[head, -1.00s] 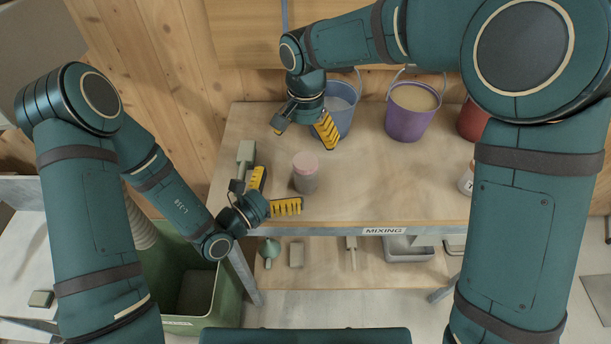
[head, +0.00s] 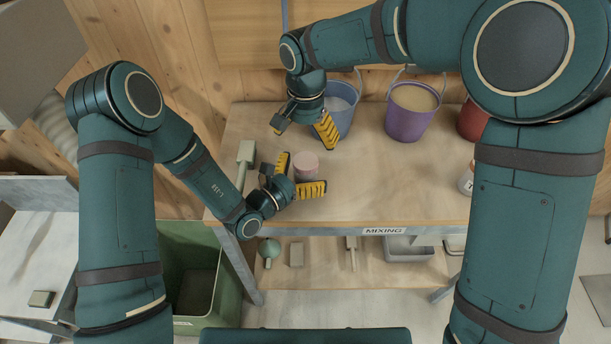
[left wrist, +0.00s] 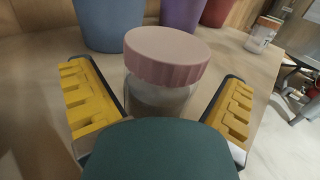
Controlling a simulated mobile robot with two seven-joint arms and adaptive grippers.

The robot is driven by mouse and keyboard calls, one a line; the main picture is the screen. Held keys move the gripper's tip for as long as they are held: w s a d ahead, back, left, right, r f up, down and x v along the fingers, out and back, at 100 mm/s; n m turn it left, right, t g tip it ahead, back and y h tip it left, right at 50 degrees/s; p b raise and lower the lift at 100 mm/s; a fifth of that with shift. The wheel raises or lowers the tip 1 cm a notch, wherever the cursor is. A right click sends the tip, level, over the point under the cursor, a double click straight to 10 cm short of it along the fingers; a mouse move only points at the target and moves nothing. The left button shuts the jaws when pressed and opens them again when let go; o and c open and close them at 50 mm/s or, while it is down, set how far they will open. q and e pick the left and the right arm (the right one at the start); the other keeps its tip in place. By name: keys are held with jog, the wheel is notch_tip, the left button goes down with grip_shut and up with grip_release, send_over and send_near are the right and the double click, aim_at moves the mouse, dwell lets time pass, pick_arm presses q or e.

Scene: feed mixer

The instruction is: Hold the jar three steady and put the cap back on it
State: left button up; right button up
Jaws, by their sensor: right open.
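The jar (left wrist: 160,98) stands upright on the bench, clear glass with dull contents. A pink ribbed cap (left wrist: 167,52) sits on its top; I cannot tell whether it is tight. In the head view the cap (head: 306,164) shows from above. My left gripper (head: 301,178) is open, with its yellow fingers on either side of the jar. In the left wrist view gaps show between the fingers and the glass, and my gripper's body hides the jar's lower part. My right gripper (head: 303,129) is open and empty, behind the jar near the blue bucket.
A blue bucket (head: 340,112), a purple bucket (head: 409,122) and a red one (head: 473,121) stand along the back. Another jar (head: 465,182) is at the right. A grey-green block-ended tool (head: 245,153) lies left of the jar. The bench middle is clear.

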aim_at(305, 161)
pick_arm(q)
grip_shut()
pick_arm(e)
jog(key=n, duration=1.2)
jog(key=shift+n, duration=0.4)
jog(key=n, duration=0.6)
jog(key=shift+n, duration=0.4)
jog(key=n, duration=0.7)
jog(key=shift+f, duration=4)
jog(key=shift+c, duration=0.4)
